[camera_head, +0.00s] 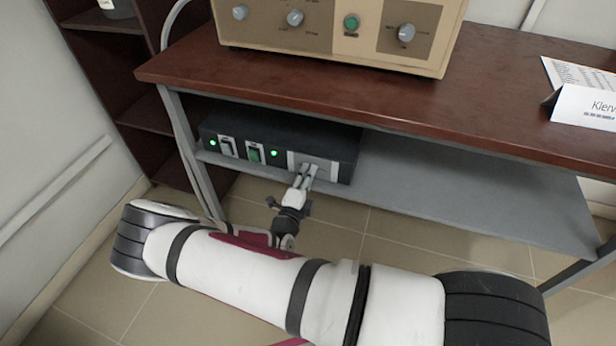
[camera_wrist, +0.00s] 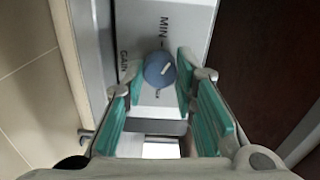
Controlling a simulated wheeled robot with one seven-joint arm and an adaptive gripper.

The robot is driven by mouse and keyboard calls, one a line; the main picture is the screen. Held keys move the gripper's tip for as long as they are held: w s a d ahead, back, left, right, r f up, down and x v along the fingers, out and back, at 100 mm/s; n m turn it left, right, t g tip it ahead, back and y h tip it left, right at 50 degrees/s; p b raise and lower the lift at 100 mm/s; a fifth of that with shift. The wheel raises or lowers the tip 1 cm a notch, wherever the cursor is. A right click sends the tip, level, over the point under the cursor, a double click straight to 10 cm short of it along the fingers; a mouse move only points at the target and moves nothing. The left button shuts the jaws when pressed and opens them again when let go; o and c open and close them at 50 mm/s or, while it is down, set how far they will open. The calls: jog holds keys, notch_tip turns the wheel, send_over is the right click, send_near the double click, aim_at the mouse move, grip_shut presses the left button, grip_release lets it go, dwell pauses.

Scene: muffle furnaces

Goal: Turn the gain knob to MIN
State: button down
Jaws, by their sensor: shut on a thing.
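The gain knob (camera_wrist: 158,72) is a small round blue-grey knob with a short white mark right of its middle, slanting up and right. It sits on a pale panel (camera_wrist: 185,18), with MIN printed above it and GAIN to its left. My gripper (camera_head: 307,170) reaches the right end of the front of a dark box (camera_head: 262,132) on the lower shelf. It is shut on the knob, with a teal finger pad on each side of it in the wrist view. In the head view my fingers hide the knob.
The dark box also has a grey switch (camera_head: 227,146), a green switch (camera_head: 253,153) and lit green lamps. A wooden tabletop (camera_head: 480,85) hangs above, bearing a beige instrument (camera_head: 340,58). The grey lower shelf (camera_head: 450,190) is clear to the right. A table leg (camera_head: 188,150) stands at left.

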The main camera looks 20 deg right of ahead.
jog(key=n, duration=0.5)
jog(key=shift+n, duration=0.4)
dwell(0.4)
jog(key=c, duration=1.3)
grip_release()
jog(key=v, duration=1.2)
